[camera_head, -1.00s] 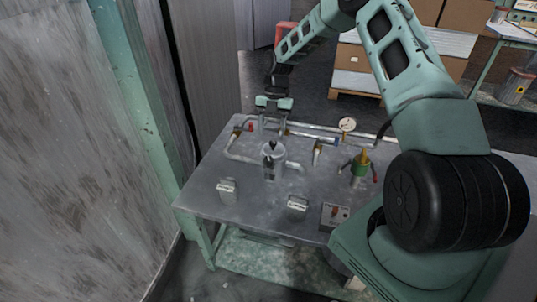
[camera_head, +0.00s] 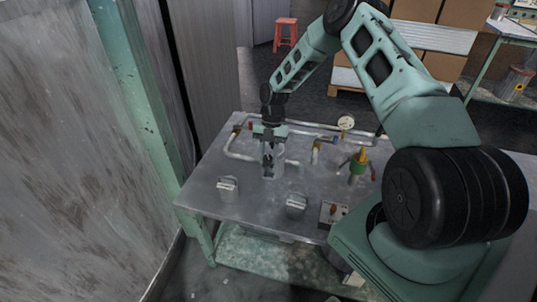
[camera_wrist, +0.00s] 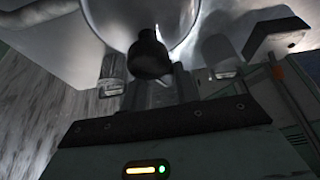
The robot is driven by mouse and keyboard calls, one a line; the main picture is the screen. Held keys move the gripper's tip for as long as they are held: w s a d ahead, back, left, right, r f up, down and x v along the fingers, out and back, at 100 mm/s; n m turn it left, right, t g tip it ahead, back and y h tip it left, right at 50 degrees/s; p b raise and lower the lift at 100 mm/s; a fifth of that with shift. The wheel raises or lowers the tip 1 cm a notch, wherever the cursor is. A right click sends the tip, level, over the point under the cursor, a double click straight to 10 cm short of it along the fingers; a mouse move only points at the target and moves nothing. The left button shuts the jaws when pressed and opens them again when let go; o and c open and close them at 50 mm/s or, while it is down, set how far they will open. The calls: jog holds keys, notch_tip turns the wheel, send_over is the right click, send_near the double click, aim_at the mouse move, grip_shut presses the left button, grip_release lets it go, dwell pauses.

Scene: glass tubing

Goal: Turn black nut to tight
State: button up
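The black nut, a dark rounded knob (camera_wrist: 148,55), shows close up in the wrist view, just in front of my gripper fingers. A clear glass vessel (camera_wrist: 178,18) curves around and behind it. In the head view the glass vessel (camera_head: 279,171) stands upright on the table, and my gripper (camera_head: 268,158) points down over it, hiding most of the nut. My fingers (camera_wrist: 165,88) are dark and partly covered by the nut in the wrist view. I cannot tell their gap, or whether they touch the nut.
A metal table (camera_head: 260,205) carries pipes (camera_head: 240,153) behind the vessel, a round gauge (camera_head: 346,122), and a green and yellow fitting (camera_head: 359,164) at right. A grey wall is at left.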

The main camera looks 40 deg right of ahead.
jog(key=c, duration=0.4)
jog(key=shift+o, duration=0.2)
jog(key=m+t+y, duration=0.1)
jog(key=m, duration=0.3)
jog(key=shift+s+d+m+b, duration=0.1)
jog(key=shift+m+b, duration=0.2)
jog(key=shift+b, duration=0.05)
jog(key=shift+t, duration=0.3)
jog(key=o, duration=1)
